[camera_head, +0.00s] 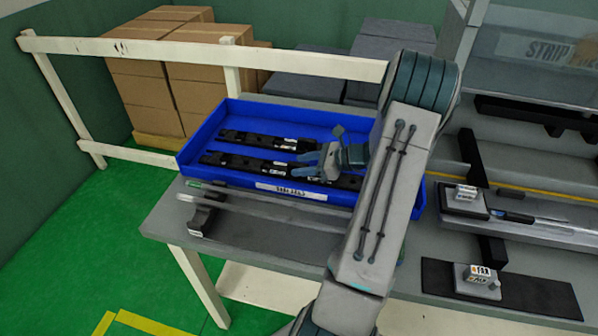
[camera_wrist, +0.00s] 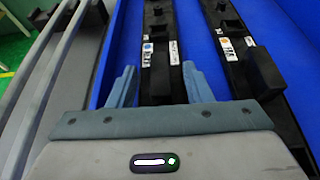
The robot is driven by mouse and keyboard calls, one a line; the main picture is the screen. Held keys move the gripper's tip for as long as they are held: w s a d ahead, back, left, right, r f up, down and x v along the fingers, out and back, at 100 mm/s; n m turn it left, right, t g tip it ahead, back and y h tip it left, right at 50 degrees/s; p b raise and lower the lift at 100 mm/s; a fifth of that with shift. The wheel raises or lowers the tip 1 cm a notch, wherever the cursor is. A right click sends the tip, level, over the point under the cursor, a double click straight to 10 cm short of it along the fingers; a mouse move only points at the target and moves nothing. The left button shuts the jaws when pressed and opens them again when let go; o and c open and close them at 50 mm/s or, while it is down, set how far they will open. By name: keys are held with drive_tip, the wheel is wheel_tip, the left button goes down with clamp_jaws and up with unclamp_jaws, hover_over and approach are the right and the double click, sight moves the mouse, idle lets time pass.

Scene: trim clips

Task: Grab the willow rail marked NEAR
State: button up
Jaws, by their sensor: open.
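Two long black rails lie side by side in a blue tray (camera_head: 225,112). The nearer rail (camera_head: 235,162) and the farther rail (camera_head: 245,138) both carry small white labels; I cannot read NEAR on either. My gripper (camera_head: 312,160) is over the tray, low above the nearer rail. In the wrist view my open gripper (camera_wrist: 159,72) has one finger on each side of the nearer rail (camera_wrist: 158,25), with gaps to both sides. The farther rail (camera_wrist: 232,45), with a raised block, lies right of the right finger. My arm hides the rails' right ends in the head view.
Pale rods (camera_head: 265,207) rest on a dark stand (camera_head: 203,218) along the table's front. A small block lettered FAR (camera_head: 478,281) sits on a black mat at right. A white railing (camera_head: 200,52) and cartons (camera_head: 185,75) stand behind the tray.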

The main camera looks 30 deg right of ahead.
clamp_jaws()
